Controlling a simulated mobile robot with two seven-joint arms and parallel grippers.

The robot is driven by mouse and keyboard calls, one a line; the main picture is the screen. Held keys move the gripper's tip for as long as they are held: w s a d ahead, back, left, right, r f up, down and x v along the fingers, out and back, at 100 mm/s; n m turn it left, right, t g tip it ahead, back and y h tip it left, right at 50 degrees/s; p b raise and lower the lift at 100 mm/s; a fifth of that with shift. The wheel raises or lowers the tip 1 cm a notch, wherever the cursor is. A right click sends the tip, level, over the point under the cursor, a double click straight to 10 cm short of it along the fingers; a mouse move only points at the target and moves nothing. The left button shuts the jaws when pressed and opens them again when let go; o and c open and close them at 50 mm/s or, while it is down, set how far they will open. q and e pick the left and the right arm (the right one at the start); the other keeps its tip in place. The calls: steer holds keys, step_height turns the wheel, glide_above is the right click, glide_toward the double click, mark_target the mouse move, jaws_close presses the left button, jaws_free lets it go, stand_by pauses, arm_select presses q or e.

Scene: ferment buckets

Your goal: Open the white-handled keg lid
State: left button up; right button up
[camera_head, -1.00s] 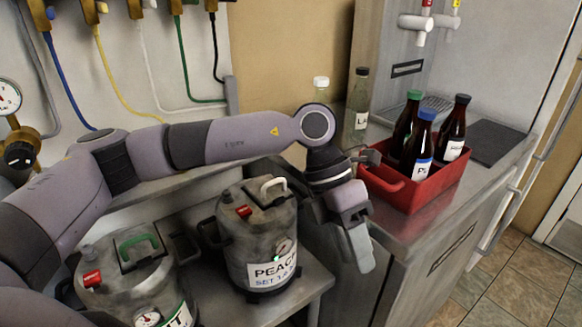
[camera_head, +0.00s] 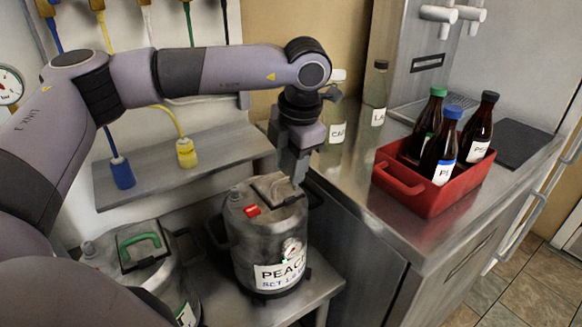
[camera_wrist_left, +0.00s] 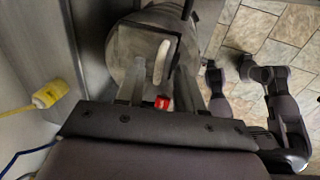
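The PEACH keg (camera_head: 268,240) is a worn grey metal keg on a low metal shelf. Its lid (camera_head: 272,187) looks closed and has a red tab (camera_head: 252,210) beside it. The white handle (camera_wrist_left: 161,62) shows on the lid in the left wrist view; in the head view I cannot make it out behind my gripper. My left gripper (camera_head: 292,175) points down over the back right of this lid. In the left wrist view my left gripper (camera_wrist_left: 158,92) has its fingers apart, with nothing held between them. My right gripper is not seen.
A second keg (camera_head: 135,262) with a green handle (camera_head: 138,240) stands to the left. The metal counter (camera_head: 350,180) at right holds a red crate (camera_head: 425,195) of dark bottles and two clear bottles.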

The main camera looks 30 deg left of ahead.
arm_select(q)
steer(key=shift+w+a+f, duration=0.1)
steer(key=shift+a+f, duration=0.05)
steer(key=shift+f, duration=0.6)
jaws_close()
stand_by(0.9)
